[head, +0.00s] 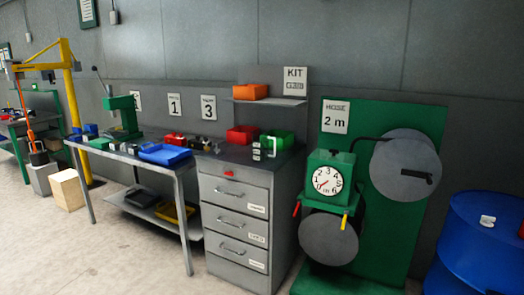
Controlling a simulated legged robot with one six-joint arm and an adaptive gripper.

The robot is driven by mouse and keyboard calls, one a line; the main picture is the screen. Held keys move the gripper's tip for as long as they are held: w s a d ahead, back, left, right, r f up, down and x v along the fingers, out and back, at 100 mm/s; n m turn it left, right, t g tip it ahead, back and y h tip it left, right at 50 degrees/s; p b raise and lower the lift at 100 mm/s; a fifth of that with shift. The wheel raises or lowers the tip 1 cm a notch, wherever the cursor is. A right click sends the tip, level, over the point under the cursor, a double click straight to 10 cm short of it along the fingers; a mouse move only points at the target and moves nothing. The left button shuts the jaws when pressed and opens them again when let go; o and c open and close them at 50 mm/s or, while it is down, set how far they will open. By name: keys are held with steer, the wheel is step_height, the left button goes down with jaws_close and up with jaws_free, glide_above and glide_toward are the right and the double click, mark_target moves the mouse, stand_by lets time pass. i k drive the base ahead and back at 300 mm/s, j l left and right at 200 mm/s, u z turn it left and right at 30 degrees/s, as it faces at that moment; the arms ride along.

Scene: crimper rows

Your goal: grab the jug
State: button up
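I cannot make out a jug in the head view. My gripper is not in view, so I cannot see where it is or what it holds. A small white item (487,221) shows on the blue drum (478,262) at the right edge; it is too small to identify.
A workbench (177,168) with bins and a green press (122,118) stands left of a grey drawer cabinet (236,231). A green hose stand (412,200) with reels and a dial (327,181) is on the right. A wooden box (67,189) is far left. Floor at front left is clear.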

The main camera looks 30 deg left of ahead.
mark_target(260, 139)
steer(key=i+j, duration=0.95)
steer(key=j, duration=0.15)
steer(key=i+j, duration=0.9)
steer(key=j, duration=0.2)
steer(key=i+j, duration=0.95)
steer(key=j, duration=0.15)
steer(key=j+u, duration=0.05)
